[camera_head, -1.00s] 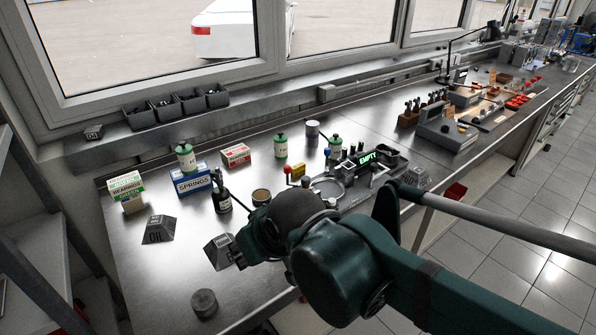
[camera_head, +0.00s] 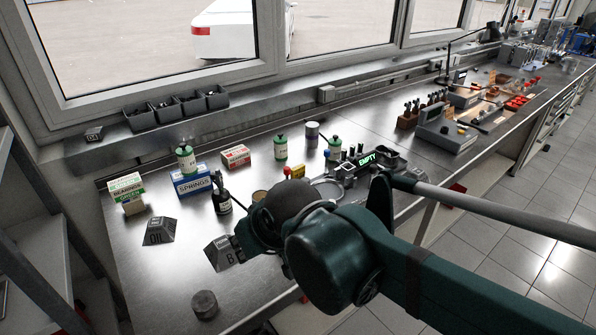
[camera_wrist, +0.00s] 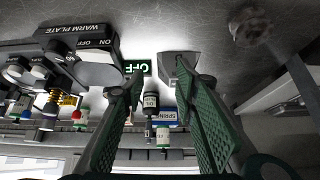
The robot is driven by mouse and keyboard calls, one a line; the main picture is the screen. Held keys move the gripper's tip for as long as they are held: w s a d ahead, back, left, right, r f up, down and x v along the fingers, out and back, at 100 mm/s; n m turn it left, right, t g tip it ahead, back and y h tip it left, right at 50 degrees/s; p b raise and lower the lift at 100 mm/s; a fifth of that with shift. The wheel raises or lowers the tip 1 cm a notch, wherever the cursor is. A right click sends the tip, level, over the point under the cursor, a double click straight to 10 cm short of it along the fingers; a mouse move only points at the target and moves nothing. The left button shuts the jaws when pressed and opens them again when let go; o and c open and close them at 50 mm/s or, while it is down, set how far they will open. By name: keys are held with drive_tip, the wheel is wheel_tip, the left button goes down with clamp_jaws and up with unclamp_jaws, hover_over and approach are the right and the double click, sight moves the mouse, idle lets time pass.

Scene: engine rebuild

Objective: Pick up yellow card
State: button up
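A small yellow piece (camera_head: 298,172) stands on the bench beside a red-knobbed post in the head view. It may be the yellow card, but it is too small to tell. A yellow patch (camera_wrist: 68,100) also shows at the left of the wrist view, next to a coiled spring; I cannot tell whether it is the same thing. My gripper (camera_wrist: 158,76) is open, its two green fingers apart and nothing held between them. In the head view my own arm hides most of the gripper, which is low over the bench's near part.
A grey wedge block marked B (camera_head: 224,253), another wedge block (camera_head: 159,230) and a dark round piece (camera_head: 205,304) stand near the front. Bottles and a springs box (camera_head: 191,181) stand behind. A warm plate (camera_wrist: 97,72) is left in the wrist view.

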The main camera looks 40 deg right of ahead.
drive_tip(key=w+d+r+m+g+p, duration=0.2)
drive_tip(key=w+d+r+m+p, duration=0.3)
drive_tip(key=w, duration=0.3)
drive_tip(key=m+g+p, duration=0.5)
drive_tip(key=m+p, duration=0.7)
drive_tip(key=p, duration=0.6)
hover_over(298, 167)
drive_tip(key=f, duration=0.3)
drive_tip(key=shift+w+a+f, duration=0.1)
drive_tip(key=shift+a+f, duration=0.25)
drive_tip(key=shift+f, duration=0.05)
drive_tip(key=shift+d+f, duration=0.45)
drive_tip(key=shift+d, duration=0.05)
drive_tip(key=shift+f, duration=0.15)
drive_tip(key=shift+f, duration=1.15)
drive_tip(key=shift+a+f+p, duration=0.1)
drive_tip(key=shift+f+p, duration=0.35)
drive_tip(key=shift+f, duration=2.15)
